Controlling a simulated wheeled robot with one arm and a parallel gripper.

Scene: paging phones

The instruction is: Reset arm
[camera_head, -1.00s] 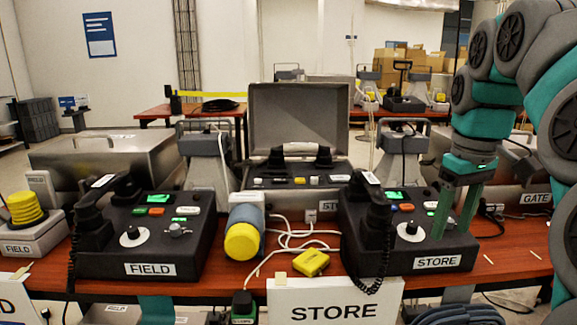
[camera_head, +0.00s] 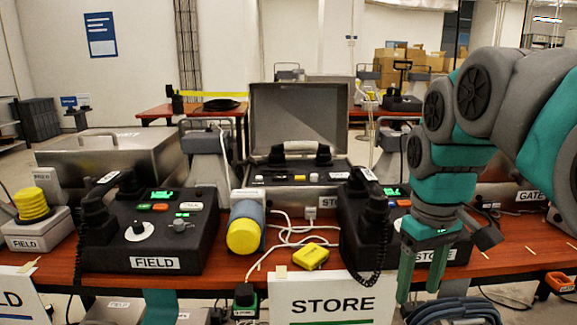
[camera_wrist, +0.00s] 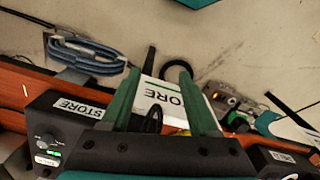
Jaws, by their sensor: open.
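My gripper (camera_head: 420,272) is open and empty, with its green fingers pointing down in front of the STORE phone (camera_head: 362,235). My arm comes in from the right and hides much of that phone. In the wrist view the two fingers (camera_wrist: 160,98) stand apart, with the white STORE sign (camera_wrist: 168,100) seen between and beyond them. The STORE phone (camera_wrist: 62,118) is to their left there. The STORE handset lies on the left part of its phone. The FIELD phone (camera_head: 155,235) stands on the left, its handset also on its left side.
A yellow-capped cylinder (camera_head: 243,235) and a small yellow object (camera_head: 310,256) lie between the phones among white cables. An open metal case (camera_head: 298,125) stands behind. The STORE sign (camera_head: 333,300) hangs at the table's front edge. A blue coiled cable (camera_head: 455,312) is below the edge.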

